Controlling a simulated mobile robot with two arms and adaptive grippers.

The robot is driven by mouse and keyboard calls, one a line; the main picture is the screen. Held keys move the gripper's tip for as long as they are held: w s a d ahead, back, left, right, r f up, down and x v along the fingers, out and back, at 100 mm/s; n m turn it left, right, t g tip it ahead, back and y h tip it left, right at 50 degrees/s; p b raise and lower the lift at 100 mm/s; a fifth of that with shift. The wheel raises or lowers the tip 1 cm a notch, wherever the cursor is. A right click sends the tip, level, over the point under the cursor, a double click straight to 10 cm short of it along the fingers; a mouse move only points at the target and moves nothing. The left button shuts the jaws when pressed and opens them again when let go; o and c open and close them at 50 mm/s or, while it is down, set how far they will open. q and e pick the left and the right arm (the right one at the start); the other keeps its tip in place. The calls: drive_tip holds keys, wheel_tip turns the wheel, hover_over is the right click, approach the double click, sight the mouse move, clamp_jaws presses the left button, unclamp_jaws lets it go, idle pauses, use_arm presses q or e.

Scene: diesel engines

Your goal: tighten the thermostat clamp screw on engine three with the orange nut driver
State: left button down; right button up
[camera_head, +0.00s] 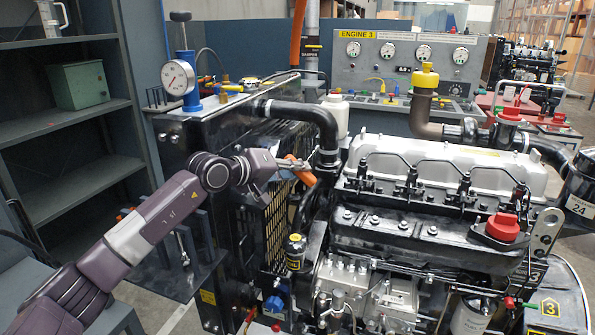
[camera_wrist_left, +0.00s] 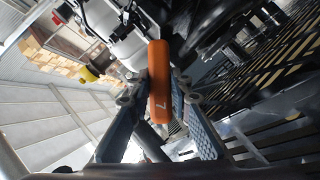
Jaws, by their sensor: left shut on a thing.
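The orange nut driver (camera_head: 303,175) is in my left gripper (camera_head: 284,164), at the front end of engine three (camera_head: 430,190). In the left wrist view the orange handle (camera_wrist_left: 159,75), marked 7, stands between the two fingers of the gripper (camera_wrist_left: 160,100). The fingers are shut on it. The black coolant hose (camera_head: 318,115) comes down to the thermostat joint (camera_head: 328,160), just right of the driver. I cannot make out the clamp screw, or whether the driver's tip touches anything. My right gripper is not in view.
The radiator (camera_head: 250,125) stands left of the engine with small tools and a dial gauge (camera_head: 178,77) on top. The gauge panel (camera_head: 405,60) marked ENGINE 3 is behind. A green box (camera_head: 80,85) sits on the left shelf. Hoses and pipes crowd the gripper.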

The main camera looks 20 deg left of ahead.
use_arm(q)
drive_tip(key=shift+s, duration=0.1)
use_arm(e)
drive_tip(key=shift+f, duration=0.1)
use_arm(q)
drive_tip(key=shift+s+b, duration=0.3)
drive_tip(key=shift+s, duration=0.35)
drive_tip(key=s+b, duration=0.3)
drive_tip(key=s, duration=0.3)
drive_tip(key=shift+a, duration=0.15)
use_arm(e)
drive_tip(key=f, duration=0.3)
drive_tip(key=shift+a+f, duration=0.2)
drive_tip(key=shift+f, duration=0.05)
use_arm(q)
drive_tip(key=shift+s+r, duration=0.1)
drive_tip(key=shift+r, duration=0.05)
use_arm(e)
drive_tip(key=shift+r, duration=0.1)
